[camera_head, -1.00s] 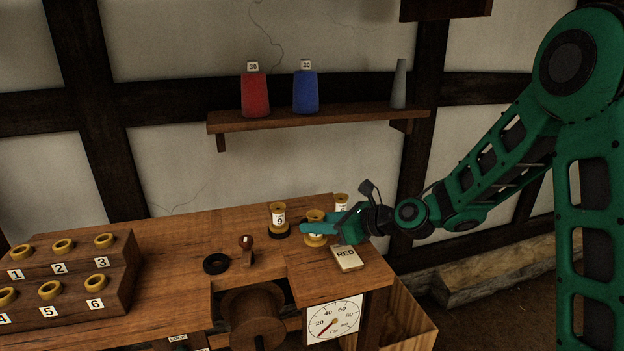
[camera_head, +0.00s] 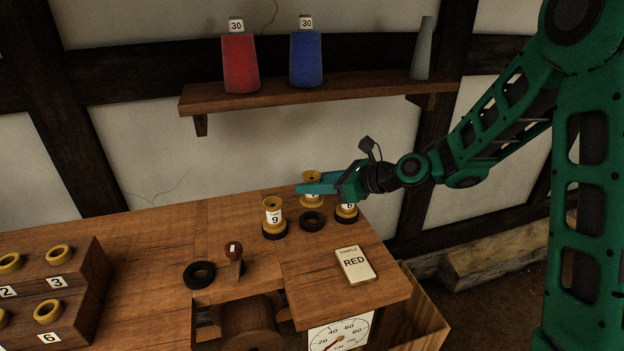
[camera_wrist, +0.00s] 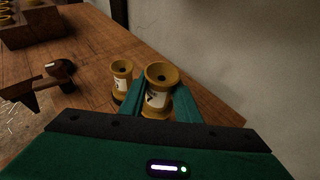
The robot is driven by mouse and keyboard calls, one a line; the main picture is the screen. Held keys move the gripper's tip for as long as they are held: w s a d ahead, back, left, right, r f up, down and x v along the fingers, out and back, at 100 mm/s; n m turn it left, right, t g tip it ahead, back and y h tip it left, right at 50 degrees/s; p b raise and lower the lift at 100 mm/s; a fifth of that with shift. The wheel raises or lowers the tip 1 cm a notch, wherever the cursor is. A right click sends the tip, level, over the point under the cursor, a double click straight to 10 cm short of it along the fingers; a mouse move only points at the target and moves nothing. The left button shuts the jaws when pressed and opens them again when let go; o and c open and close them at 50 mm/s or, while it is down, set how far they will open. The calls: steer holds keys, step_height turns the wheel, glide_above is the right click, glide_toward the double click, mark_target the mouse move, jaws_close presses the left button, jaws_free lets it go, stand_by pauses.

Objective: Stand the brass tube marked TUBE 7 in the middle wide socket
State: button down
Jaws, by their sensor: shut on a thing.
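My gripper (camera_head: 312,186) is shut on a brass tube (camera_head: 312,198) with a flared top, held upright above the bench. In the wrist view the tube (camera_wrist: 160,77) sits between the fingers. Below and just in front of it is an empty black ring socket (camera_head: 302,222). Left of that, a brass tube marked 9 (camera_head: 273,204) stands in a black ring. To the right another tube, label apparently 8 (camera_head: 347,207), stands in a black ring. A further empty black ring (camera_head: 187,279) lies to the left.
A knobbed lever (camera_head: 233,251), a RED sample card (camera_head: 354,265), a spool and a dial (camera_head: 336,332) are nearer on the bench. A stepped wooden block (camera_head: 88,277) with numbered brass-rimmed places stands left. Above, a wall shelf (camera_head: 205,104) holds red and blue cones.

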mark_target(321, 202)
steer(key=shift+a+f, duration=0.2)
steer(key=shift+f, duration=1.9)
steer(key=shift+s+f, duration=0.1)
steer(key=shift+f, duration=0.05)
steer(key=shift+d, duration=0.2)
steer(key=shift+f, duration=0.55)
steer(key=c, duration=1.6)
jaws_free()
steer(key=shift+v, duration=5.5)
